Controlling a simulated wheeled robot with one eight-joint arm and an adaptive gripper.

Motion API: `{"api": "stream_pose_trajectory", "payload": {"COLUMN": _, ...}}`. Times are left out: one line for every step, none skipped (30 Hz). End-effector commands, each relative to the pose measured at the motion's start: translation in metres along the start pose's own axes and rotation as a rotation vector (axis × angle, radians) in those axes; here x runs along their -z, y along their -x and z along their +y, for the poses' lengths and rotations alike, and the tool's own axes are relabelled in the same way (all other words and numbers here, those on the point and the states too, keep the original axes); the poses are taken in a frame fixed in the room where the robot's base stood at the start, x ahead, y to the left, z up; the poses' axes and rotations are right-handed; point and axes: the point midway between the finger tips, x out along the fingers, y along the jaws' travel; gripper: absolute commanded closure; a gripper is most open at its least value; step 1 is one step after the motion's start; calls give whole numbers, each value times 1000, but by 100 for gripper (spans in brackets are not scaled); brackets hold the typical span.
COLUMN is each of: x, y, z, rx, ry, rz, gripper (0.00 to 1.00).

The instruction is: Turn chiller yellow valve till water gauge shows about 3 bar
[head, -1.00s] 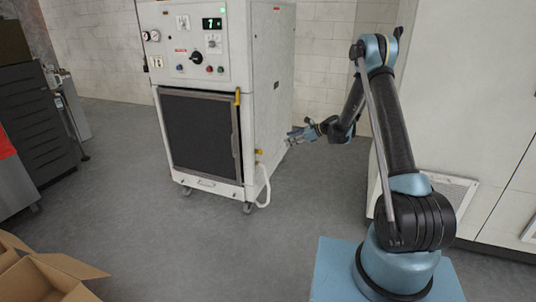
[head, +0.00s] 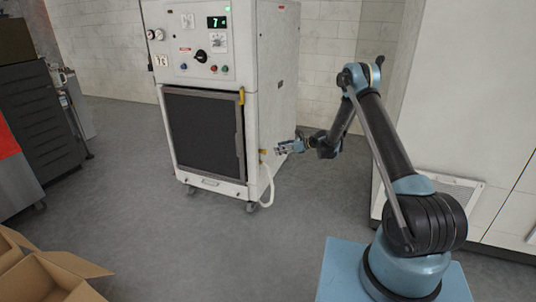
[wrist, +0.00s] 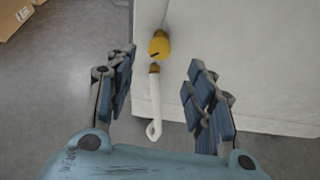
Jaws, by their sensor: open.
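The chiller (head: 276,95) is a tall white cabinet with a dark front grille. Its yellow valve (head: 263,151) sits low on the right side near the front edge, above a white hose (head: 267,188). In the wrist view the yellow valve (wrist: 159,46) lies between the fingers, toward their tips, with the white hose (wrist: 154,105) below it. My gripper (head: 280,149) is open and close to the valve; I cannot tell whether it touches. The wrist view shows both fingers (wrist: 160,62) spread around it.
The chiller's side wall is close beside the right finger. An open cardboard box (head: 45,275) is at lower left, dark drawers (head: 40,125) at left. Grey floor (head: 180,240) lies clear in front.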

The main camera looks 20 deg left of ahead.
Motion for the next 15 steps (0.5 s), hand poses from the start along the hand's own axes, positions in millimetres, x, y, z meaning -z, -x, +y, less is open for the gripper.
{"api": "stream_pose_trajectory", "payload": {"x": 0, "y": -11, "z": 1, "rx": -2, "ry": 1, "rz": 0, "gripper": 51}}
{"api": "stream_pose_trajectory", "payload": {"x": 0, "y": -16, "z": 1, "rx": -3, "ry": 1, "rz": 0, "gripper": 51}}
{"api": "stream_pose_trajectory", "payload": {"x": 0, "y": -23, "z": 1, "rx": -3, "ry": 1, "rz": 1, "gripper": 51}}
{"api": "stream_pose_trajectory", "payload": {"x": 0, "y": -28, "z": 1, "rx": -3, "ry": 1, "rz": 1, "gripper": 51}}
{"api": "stream_pose_trajectory", "payload": {"x": 0, "y": -34, "z": 1, "rx": -2, "ry": 2, "rz": 1, "gripper": 51}}
{"api": "stream_pose_trajectory", "payload": {"x": 0, "y": -41, "z": 1, "rx": -2, "ry": 2, "rz": 1, "gripper": 51}}
{"api": "stream_pose_trajectory", "payload": {"x": 0, "y": -46, "z": 1, "rx": -2, "ry": 2, "rz": 1, "gripper": 51}}
{"api": "stream_pose_trajectory", "payload": {"x": 0, "y": -50, "z": 1, "rx": -2, "ry": 2, "rz": 1, "gripper": 51}}
{"api": "stream_pose_trajectory", "payload": {"x": 0, "y": -57, "z": 1, "rx": -2, "ry": 2, "rz": 1, "gripper": 51}}
{"api": "stream_pose_trajectory", "payload": {"x": 0, "y": -62, "z": 1, "rx": -2, "ry": 2, "rz": 1, "gripper": 51}}
{"api": "stream_pose_trajectory", "payload": {"x": 0, "y": -66, "z": 1, "rx": -2, "ry": 2, "rz": 1, "gripper": 51}}
{"api": "stream_pose_trajectory", "payload": {"x": 0, "y": -71, "z": 1, "rx": -2, "ry": 1, "rz": 0, "gripper": 51}}
{"api": "stream_pose_trajectory", "payload": {"x": 0, "y": -75, "z": 0, "rx": -1, "ry": 1, "rz": 0, "gripper": 51}}
{"api": "stream_pose_trajectory", "payload": {"x": 0, "y": -78, "z": 0, "rx": -1, "ry": 1, "rz": 0, "gripper": 51}}
{"api": "stream_pose_trajectory", "payload": {"x": 0, "y": -82, "z": 0, "rx": -1, "ry": 0, "rz": 0, "gripper": 51}}
